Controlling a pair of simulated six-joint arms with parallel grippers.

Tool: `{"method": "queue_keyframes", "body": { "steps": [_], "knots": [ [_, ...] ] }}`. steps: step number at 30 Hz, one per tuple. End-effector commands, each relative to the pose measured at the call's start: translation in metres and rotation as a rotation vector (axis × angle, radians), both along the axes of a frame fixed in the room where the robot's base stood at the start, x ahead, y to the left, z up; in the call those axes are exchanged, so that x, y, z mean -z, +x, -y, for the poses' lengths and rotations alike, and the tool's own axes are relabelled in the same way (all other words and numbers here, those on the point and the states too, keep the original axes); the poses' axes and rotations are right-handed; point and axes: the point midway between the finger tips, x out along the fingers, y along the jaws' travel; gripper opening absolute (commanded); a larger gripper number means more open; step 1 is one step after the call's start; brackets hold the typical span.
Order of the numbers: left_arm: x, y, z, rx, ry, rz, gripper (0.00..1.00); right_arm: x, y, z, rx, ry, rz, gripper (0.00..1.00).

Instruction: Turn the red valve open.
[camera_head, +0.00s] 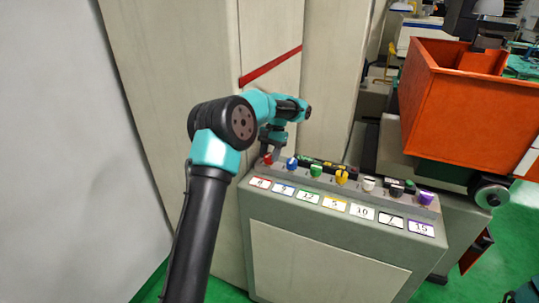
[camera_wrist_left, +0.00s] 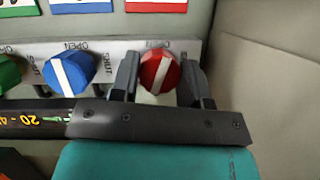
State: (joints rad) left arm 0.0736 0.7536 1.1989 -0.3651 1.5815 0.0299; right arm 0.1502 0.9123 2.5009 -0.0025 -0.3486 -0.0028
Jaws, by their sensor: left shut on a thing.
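The red valve (camera_head: 268,159) is the leftmost knob on top of the grey control cabinet in the head view. In the left wrist view the red valve (camera_wrist_left: 160,71) shows a white stripe, tilted a little from upright in the picture. My left gripper (camera_head: 272,151) reaches down onto it from above. In the left wrist view the two fingers of my left gripper (camera_wrist_left: 160,80) stand on either side of the red valve, shut on it. Lettering by the valve is partly hidden by the fingers. My right gripper is not in view.
A blue knob (camera_wrist_left: 72,70) sits close beside the red one, with a green knob (camera_head: 316,170) and several others in a row. Numbered labels line the cabinet (camera_head: 320,250) front. A tall beige cabinet (camera_head: 170,60) stands behind. An orange bin (camera_head: 465,110) is at right.

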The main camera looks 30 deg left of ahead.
Motion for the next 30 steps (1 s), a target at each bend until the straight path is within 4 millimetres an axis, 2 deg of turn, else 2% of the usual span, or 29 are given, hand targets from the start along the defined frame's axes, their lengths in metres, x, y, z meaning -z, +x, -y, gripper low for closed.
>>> {"method": "queue_keyframes", "body": {
  "steps": [6, 13, 30],
  "knots": [
    [-0.0008, 0.0004, -0.0007, -0.172, 0.000, 0.002, 0.18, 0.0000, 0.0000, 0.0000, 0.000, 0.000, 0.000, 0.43],
    [-0.0006, 0.0002, -0.0007, -0.286, 0.000, 0.002, 0.18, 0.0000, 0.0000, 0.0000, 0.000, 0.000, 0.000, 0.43],
    [-0.0004, 0.0000, -0.0006, -0.328, 0.001, 0.002, 0.18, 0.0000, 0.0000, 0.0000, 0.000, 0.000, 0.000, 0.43]
  ]
}}
